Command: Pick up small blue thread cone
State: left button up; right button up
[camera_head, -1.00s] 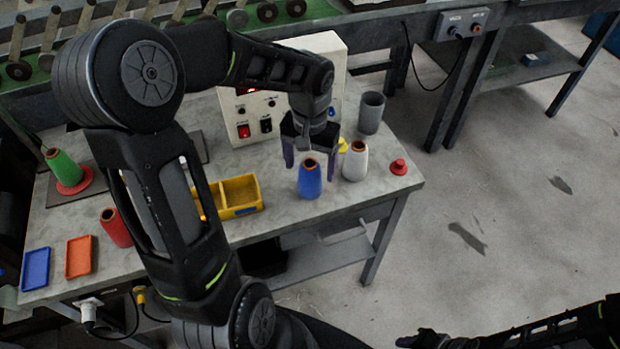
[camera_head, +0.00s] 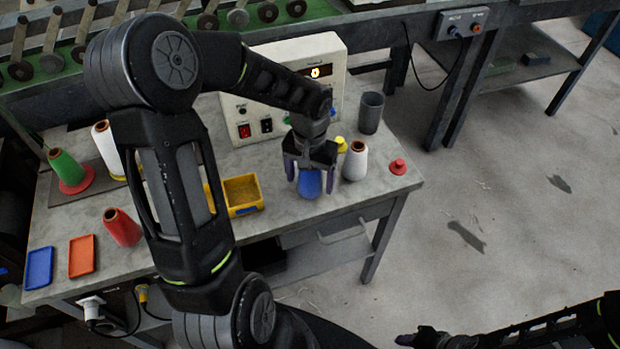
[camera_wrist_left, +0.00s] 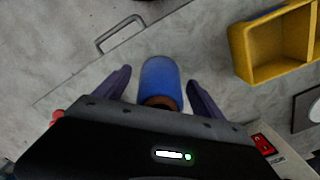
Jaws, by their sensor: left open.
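The small blue thread cone (camera_head: 309,184) stands on the grey table near its front edge, its top hidden by my left gripper in the head view. My left gripper (camera_head: 310,176) is open and right over the cone, with one finger on each side. In the left wrist view the blue cone (camera_wrist_left: 160,80) lies between the two spread fingers of the left gripper (camera_wrist_left: 160,88), with a gap on both sides. Its brown top end shows close to the gripper body. My right arm shows at the lower right of the head view; its gripper (camera_head: 418,340) is too dark to read.
A white cone (camera_head: 355,162) stands close to the right of the gripper, with a red knob-like piece (camera_head: 398,167) beyond it. A yellow bin (camera_head: 243,194) lies to the left. A control box (camera_head: 290,85) and grey cup (camera_head: 371,112) stand behind.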

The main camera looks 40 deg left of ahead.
pick_arm(q)
jog(key=shift+c, duration=0.5)
jog(key=c, duration=1.6)
jog(key=shift+o, duration=0.2)
jog(key=shift+r, duration=0.15)
notch_tip(320, 180, up, 10)
jog(key=shift+b, duration=0.4)
